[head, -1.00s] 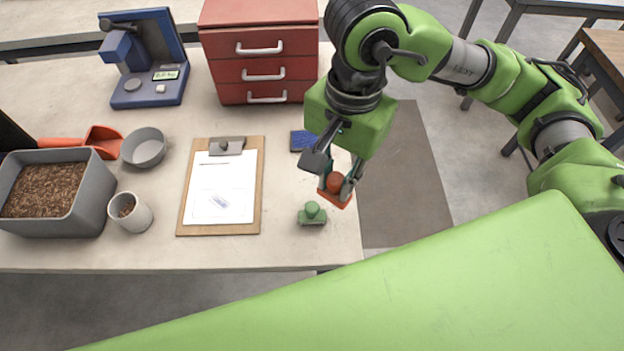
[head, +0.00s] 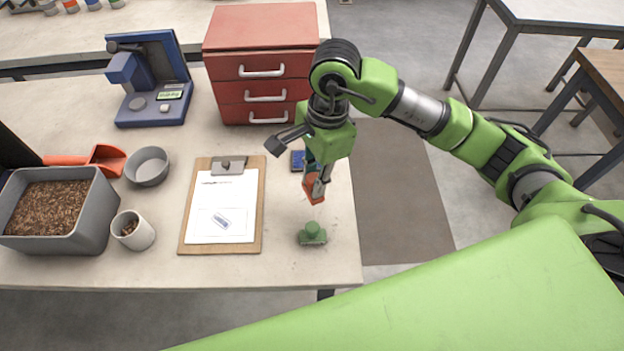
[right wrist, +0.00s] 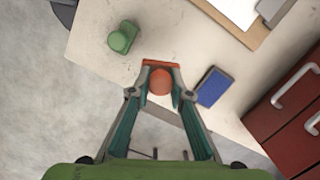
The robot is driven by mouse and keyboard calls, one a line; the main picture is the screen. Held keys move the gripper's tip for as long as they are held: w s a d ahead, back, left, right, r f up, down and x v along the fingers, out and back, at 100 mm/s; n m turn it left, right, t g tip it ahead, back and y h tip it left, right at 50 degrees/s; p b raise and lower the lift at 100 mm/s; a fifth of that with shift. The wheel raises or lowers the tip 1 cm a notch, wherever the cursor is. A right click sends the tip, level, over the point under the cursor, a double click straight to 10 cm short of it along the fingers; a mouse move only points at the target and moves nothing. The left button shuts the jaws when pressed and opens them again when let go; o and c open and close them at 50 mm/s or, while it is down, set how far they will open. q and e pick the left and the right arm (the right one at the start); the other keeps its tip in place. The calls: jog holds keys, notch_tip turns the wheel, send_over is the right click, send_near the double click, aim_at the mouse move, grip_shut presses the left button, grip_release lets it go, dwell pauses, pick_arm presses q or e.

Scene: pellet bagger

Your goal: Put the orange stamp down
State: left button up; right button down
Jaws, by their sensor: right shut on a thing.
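The orange stamp (head: 314,190) is between the fingers of my right gripper (head: 316,178), which is shut on it. In the right wrist view the stamp's round knob (right wrist: 160,80) shows between the fingertips. In the head view it is over the right part of the table, between the blue ink pad (head: 298,160) and the green stamp (head: 312,234). I cannot tell whether its base touches the table. The green stamp stands upright nearer the front edge. The ink pad is partly hidden by my gripper. My left gripper is not in view.
A clipboard (head: 253,215) with a marked sheet lies left of the stamps. A red drawer unit (head: 262,70) stands behind. A grey bin (head: 85,225) of pellets, a cup (head: 134,232), a bowl (head: 147,166), an orange scoop (head: 105,158) and a blue scale (head: 150,85) are further left.

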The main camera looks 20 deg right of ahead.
aim_at(313, 178)
jog(key=shift+w+d+f, duration=0.1)
jog(key=shift+w+f, duration=0.9)
jog(key=shift+f, duration=0.15)
jog(key=f+p, duration=0.2)
jog(key=f, duration=0.1)
jog(key=shift+w, duration=0.2)
jog(key=shift+f, duration=0.25)
jog(key=shift+f, duration=0.1)
jog(key=shift+f, duration=0.15)
jog(key=c, duration=1.8)
grip_release()
jog(key=shift+c, duration=0.2)
